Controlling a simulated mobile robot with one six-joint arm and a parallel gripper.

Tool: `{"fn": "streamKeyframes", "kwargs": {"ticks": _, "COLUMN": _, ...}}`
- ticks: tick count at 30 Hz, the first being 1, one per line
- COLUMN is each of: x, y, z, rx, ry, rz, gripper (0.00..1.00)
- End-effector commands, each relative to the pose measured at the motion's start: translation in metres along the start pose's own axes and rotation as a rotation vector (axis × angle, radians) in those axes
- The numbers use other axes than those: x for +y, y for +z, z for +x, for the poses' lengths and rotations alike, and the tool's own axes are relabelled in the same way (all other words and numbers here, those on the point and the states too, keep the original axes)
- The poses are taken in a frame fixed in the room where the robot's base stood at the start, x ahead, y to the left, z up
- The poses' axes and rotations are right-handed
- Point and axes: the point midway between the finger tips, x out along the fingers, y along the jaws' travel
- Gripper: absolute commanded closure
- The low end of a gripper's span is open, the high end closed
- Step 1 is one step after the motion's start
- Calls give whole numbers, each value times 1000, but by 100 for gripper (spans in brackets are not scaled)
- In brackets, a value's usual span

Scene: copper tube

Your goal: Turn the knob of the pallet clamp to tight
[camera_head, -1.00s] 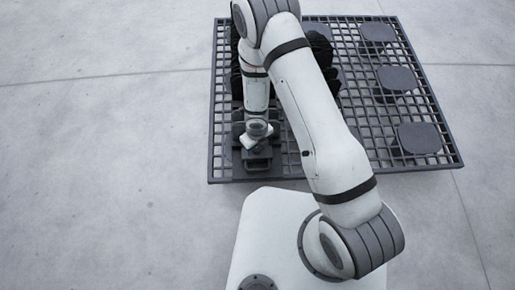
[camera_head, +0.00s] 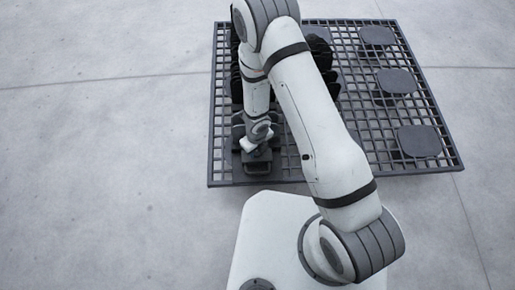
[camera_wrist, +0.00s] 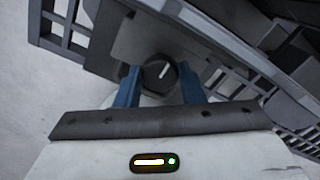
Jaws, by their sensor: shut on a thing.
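The knob (camera_wrist: 160,73) is a dark round dial with a white pointer line, seen in the middle of the wrist view. The pointer leans a little to the right of straight up in that view. My gripper (camera_wrist: 145,80) has its two blue fingers on either side of the knob and is shut on it. In the head view my gripper (camera_head: 257,150) is at the near left part of the pallet, over the dark clamp (camera_head: 257,168). The knob itself is hidden there by my wrist.
The dark grid pallet (camera_head: 350,172) lies on a grey concrete floor (camera_head: 100,130). Round dark pads (camera_head: 419,141) stand on its right side. Dark upright shapes (camera_head: 320,50) stand behind my arm. The floor to the left is clear.

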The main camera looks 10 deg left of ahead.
Motion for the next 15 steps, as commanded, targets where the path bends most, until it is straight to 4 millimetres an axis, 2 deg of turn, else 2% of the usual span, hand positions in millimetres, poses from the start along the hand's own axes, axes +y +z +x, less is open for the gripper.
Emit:
{"fn": "streamKeyframes", "kwargs": {"ticks": 8, "x": -2, "y": 0, "z": 0, "rx": 0, "ry": -8, "rz": 93, "gripper": 87}}
{"fn": "streamKeyframes", "kwargs": {"ticks": 15, "x": -2, "y": 0, "z": 0, "rx": 0, "ry": -8, "rz": 277, "gripper": 87}}
